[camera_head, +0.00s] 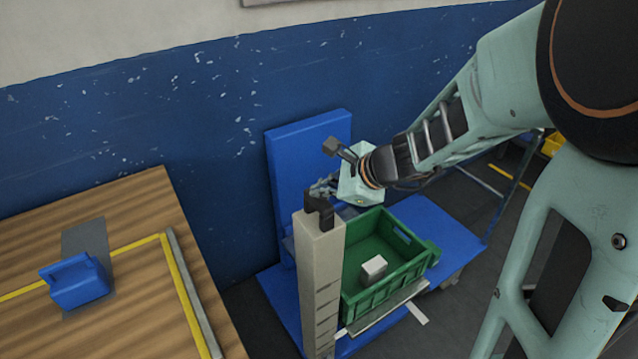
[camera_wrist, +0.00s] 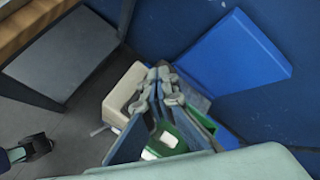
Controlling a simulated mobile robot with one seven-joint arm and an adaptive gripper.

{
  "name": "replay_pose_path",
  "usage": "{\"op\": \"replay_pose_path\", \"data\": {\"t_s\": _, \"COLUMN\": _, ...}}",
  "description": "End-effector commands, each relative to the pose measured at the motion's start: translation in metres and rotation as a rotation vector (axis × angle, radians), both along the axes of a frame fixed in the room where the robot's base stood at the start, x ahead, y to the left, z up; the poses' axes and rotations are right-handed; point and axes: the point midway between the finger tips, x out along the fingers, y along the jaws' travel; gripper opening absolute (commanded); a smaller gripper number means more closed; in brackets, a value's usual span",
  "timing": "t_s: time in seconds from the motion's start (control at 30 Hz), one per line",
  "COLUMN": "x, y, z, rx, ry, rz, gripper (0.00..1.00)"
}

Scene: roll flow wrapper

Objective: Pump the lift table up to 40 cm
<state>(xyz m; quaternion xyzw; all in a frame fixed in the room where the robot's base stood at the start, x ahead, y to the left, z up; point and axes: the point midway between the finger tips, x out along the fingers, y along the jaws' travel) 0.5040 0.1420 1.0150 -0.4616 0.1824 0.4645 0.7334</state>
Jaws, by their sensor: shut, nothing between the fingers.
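The lift table has a beige column (camera_head: 318,262) with dark marks down its side and a black hooked piece (camera_head: 318,206) on top. A grey platform (camera_head: 378,318) beside the column bears a green crate (camera_head: 402,288) with a small white block (camera_head: 374,268) inside. My gripper (camera_head: 320,188) is shut and empty, just above and behind the column top in the head view; I cannot tell whether it touches. In the wrist view my gripper (camera_wrist: 163,74) shows its closed fingers in front of the beige column (camera_wrist: 127,92) and green crate (camera_wrist: 195,136). The black piece is not clear there.
A tall blue panel (camera_head: 302,140) stands behind the crate. A blue base (camera_head: 277,293) lies on the floor. At left, a wooden table (camera_head: 130,215) carries a blue box (camera_head: 76,281). A blue wall (camera_head: 130,120) closes the back. Dark floor (camera_head: 455,320) is open at the lower right.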

Motion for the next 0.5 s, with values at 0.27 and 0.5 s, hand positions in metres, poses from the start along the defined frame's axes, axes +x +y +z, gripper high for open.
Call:
{"op": "replay_pose_path", "data": {"t_s": 0.27, "x": -0.0002, "y": -0.0004, "z": -0.0047, "rx": -0.001, "ry": 0.002, "rz": -0.001, "gripper": 0.00}}
{"op": "replay_pose_path", "data": {"t_s": 0.5, "x": -0.0002, "y": -0.0005, "z": -0.0074, "rx": -0.001, "ry": 0.001, "rz": 0.000, "gripper": 0.00}}
